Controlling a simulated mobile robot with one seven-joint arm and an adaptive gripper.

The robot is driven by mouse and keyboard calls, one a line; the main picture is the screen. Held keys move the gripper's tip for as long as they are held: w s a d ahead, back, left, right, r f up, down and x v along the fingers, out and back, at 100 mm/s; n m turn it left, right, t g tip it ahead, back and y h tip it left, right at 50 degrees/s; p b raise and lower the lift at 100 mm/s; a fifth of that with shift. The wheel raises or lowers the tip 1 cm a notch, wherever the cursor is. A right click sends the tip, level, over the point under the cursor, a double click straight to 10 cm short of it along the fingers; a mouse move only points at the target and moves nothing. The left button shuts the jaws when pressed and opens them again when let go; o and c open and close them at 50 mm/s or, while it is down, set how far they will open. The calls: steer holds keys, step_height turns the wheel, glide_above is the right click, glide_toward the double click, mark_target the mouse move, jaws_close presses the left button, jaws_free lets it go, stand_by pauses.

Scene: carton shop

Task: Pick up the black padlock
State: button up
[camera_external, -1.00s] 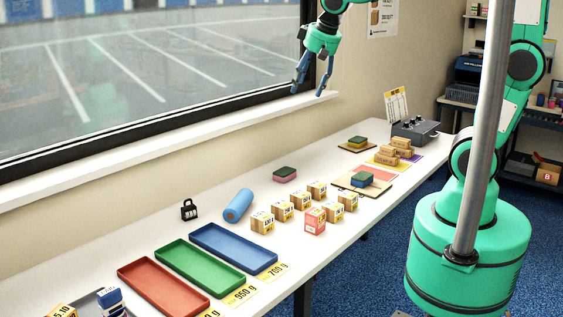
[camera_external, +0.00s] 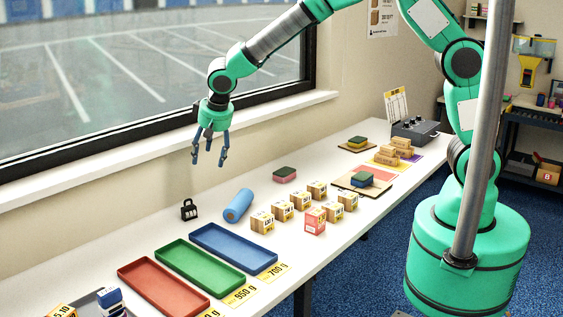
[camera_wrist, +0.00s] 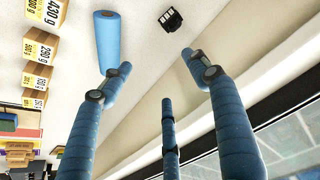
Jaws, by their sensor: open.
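The black padlock (camera_external: 189,209) stands on the white table near its back edge, left of a blue roll and behind the trays. It also shows at the top of the wrist view (camera_wrist: 172,20), beyond my fingertips and touched by none of them. My gripper (camera_external: 209,160) is open and empty, its fingers pointing down. It hangs above the table's back edge, higher than the padlock and to its right in the outside view. Its blue fingers (camera_wrist: 157,75) are spread apart in the wrist view.
The blue roll (camera_external: 238,205) lies close to the padlock's right. Several small cartons (camera_external: 283,210) stand further right. Red (camera_external: 120,273), green (camera_external: 160,252) and blue (camera_external: 197,232) trays lie in front. The window wall and its sill (camera_external: 150,152) bound the table's back.

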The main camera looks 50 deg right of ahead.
steer(key=w+a+f, duration=0.1)
steer(key=a+f, duration=0.4)
steer(key=f, duration=0.1)
steer(key=shift+w+a+f, duration=0.3)
steer(key=shift+a+f, duration=0.05)
steer(key=shift+f, duration=0.15)
steer(key=b, duration=0.1)
glide_above(189, 207)
steer(key=s, duration=0.2)
steer(key=shift+s+a+f, duration=0.1)
steer(key=shift+a+f, duration=0.05)
steer(key=shift+f, duration=1.75)
steer(key=shift+a+f, duration=0.1)
steer(key=shift+f, duration=1.8)
steer(key=shift+f, duration=0.1)
steer(key=shift+b+x, duration=0.65)
steer(key=shift+x, duration=1.85)
steer(key=shift+c, duration=0.2)
